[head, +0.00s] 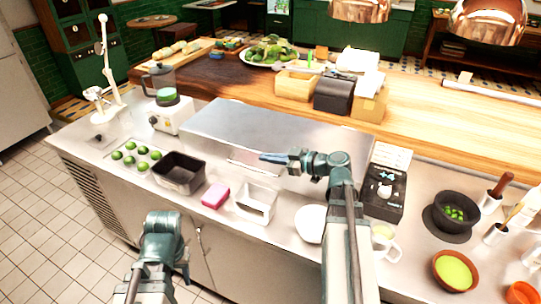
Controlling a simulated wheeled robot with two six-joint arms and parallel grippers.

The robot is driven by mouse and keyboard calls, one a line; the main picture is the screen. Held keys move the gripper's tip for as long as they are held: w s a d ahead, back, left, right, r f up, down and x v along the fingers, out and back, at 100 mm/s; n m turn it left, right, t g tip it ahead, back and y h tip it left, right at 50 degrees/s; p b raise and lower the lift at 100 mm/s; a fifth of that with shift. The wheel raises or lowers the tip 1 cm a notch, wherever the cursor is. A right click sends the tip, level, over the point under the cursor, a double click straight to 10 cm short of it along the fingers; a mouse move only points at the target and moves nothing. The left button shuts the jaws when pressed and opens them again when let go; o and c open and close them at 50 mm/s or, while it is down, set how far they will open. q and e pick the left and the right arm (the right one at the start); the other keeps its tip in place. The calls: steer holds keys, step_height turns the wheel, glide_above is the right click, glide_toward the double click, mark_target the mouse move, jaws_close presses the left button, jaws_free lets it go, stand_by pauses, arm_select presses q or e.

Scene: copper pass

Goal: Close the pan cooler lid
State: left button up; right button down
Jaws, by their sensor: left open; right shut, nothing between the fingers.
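The pan cooler is the wide stainless box with a broad flat metal top (280,125) at the middle of the counter. Its lid seems to be this sheet; how far it stands open is hard to tell. My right gripper (272,157) is at the cooler's front, its blue-grey fingers shut with nothing between them, pointing left. It overlaps the front face; contact cannot be made out. My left gripper (186,268) is low at the left, in front of the counter's cabinet and away from the cooler. It is open, its fingers mostly hidden by the arm.
A black pan (180,173), pink block (215,195), white square container (256,203) and white bowl (310,224) stand before the cooler. Limes (143,154) and a blender (163,90) are left. A black scale (385,192), mug (384,243) and mortar (453,215) are right.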

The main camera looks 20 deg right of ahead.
mark_target(268, 174)
steer(key=shift+n, duration=0.7)
step_height(268, 174, down, 5)
steer(key=b, duration=0.3)
steer(key=shift+a+b, duration=0.1)
steer(key=shift+b, duration=0.3)
arm_select(q)
step_height(268, 174, down, 6)
steer(key=shift+s+r, duration=0.1)
steer(key=shift+r, duration=0.15)
arm_select(e)
steer(key=shift+s+f+t+h, duration=0.1)
steer(key=shift+s+t+h, duration=0.05)
steer(key=shift+t+h, duration=0.15)
step_height(268, 174, up, 5)
steer(key=p, duration=0.5)
arm_select(q)
step_height(268, 174, up, 6)
steer(key=d+p, duration=0.1)
steer(key=shift+s+d+r, duration=0.2)
steer(key=shift+s, duration=0.25)
arm_select(e)
steer(key=v, duration=0.9)
steer(key=shift+s+f, duration=0.2)
steer(key=shift+s, duration=0.25)
